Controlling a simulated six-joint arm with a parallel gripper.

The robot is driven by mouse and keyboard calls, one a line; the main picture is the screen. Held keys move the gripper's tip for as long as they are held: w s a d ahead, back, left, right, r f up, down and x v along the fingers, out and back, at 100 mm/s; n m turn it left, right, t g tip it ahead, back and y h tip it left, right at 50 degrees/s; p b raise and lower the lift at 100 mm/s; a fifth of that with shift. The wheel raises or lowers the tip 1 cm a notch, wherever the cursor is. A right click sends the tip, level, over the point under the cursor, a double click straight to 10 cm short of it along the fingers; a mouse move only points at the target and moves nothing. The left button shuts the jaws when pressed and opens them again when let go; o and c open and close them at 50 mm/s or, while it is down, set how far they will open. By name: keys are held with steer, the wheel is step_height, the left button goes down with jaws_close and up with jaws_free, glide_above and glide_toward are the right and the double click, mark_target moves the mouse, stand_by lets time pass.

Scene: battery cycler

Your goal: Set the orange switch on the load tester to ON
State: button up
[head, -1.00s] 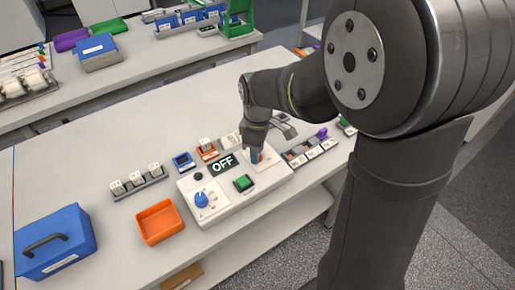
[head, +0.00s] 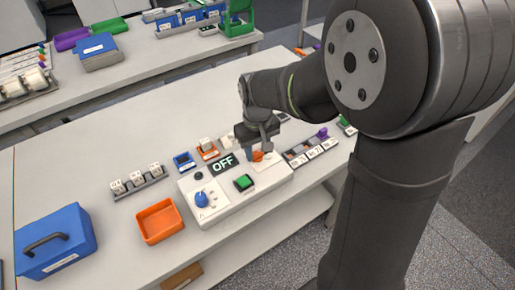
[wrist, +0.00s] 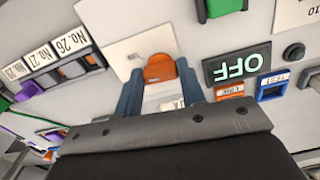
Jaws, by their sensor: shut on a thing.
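The load tester (head: 215,213) is a pale box on the bench with a dark display (head: 223,164) that reads OFF. The display also shows upside down in the wrist view (wrist: 237,68). The orange switch (head: 258,156) sits on a white plate at the tester's right end. In the wrist view the orange switch (wrist: 159,68) lies between the two blue fingers of my gripper (wrist: 160,80). My gripper (head: 255,155) is shut on the switch. The fingers hide part of it in the head view.
The tester also carries a blue knob (head: 201,199) and a green button (head: 243,182). An orange tray (head: 160,221) and a blue case (head: 55,243) stand to the left. Small labelled parts stand behind and to the right. The bench behind the tester is mostly clear.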

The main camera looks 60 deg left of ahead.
mark_target(257, 152)
steer(key=m, duration=0.7)
steer(key=shift+s, duration=0.1)
stand_by(0.6)
steer(key=o, duration=1)
step_height(257, 152, up, 18)
steer(key=shift+f, duration=0.25)
steer(key=shift+f, duration=0.1)
step_height(257, 152, down, 17)
steer(key=shift+f, duration=0.15)
stand_by(0.5)
